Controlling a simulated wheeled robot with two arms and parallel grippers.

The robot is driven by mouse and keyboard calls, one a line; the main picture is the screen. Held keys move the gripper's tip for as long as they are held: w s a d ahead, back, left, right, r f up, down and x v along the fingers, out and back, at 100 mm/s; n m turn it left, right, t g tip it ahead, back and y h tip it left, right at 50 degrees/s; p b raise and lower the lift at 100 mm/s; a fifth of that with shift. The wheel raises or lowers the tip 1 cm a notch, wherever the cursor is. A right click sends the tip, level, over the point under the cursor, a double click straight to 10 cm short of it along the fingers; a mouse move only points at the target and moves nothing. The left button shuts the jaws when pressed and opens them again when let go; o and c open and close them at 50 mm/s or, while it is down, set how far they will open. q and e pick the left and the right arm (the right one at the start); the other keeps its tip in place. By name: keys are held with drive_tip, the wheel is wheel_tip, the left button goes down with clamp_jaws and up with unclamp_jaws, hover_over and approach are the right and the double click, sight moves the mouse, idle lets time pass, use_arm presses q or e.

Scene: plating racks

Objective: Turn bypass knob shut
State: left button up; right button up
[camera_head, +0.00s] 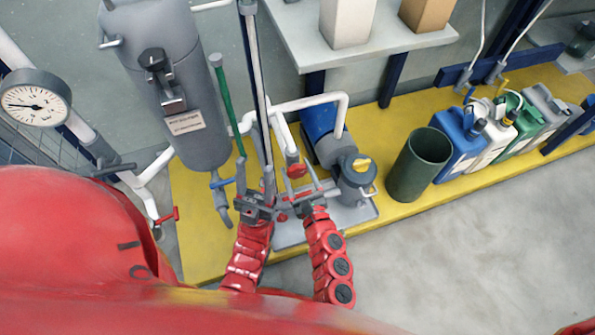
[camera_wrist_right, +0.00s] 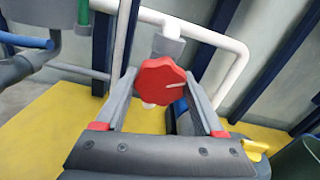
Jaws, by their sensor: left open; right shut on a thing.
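The bypass knob is a red faceted knob with a white line on its face; it sits on white piping and fills the middle of the right wrist view (camera_wrist_right: 162,80). In the head view the red knob (camera_head: 297,170) shows small near the pump. My right gripper (camera_head: 301,178) is shut on the knob, with one finger on each side of it in the right wrist view (camera_wrist_right: 160,88).
A grey tank (camera_head: 180,90) stands at left, and a pressure gauge (camera_head: 35,100) is at far left. A blue and grey pump (camera_head: 325,135) is behind my right gripper. A green bin (camera_head: 418,165) and several jugs (camera_head: 460,145) stand on the yellow platform at right.

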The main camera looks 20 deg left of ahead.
drive_tip(key=shift+f+n+b, duration=0.1)
drive_tip(key=shift+n+b, duration=0.45)
drive_tip(key=shift+n, duration=0.95)
drive_tip(key=o, duration=1.4)
drive_tip(key=shift+c, duration=0.2)
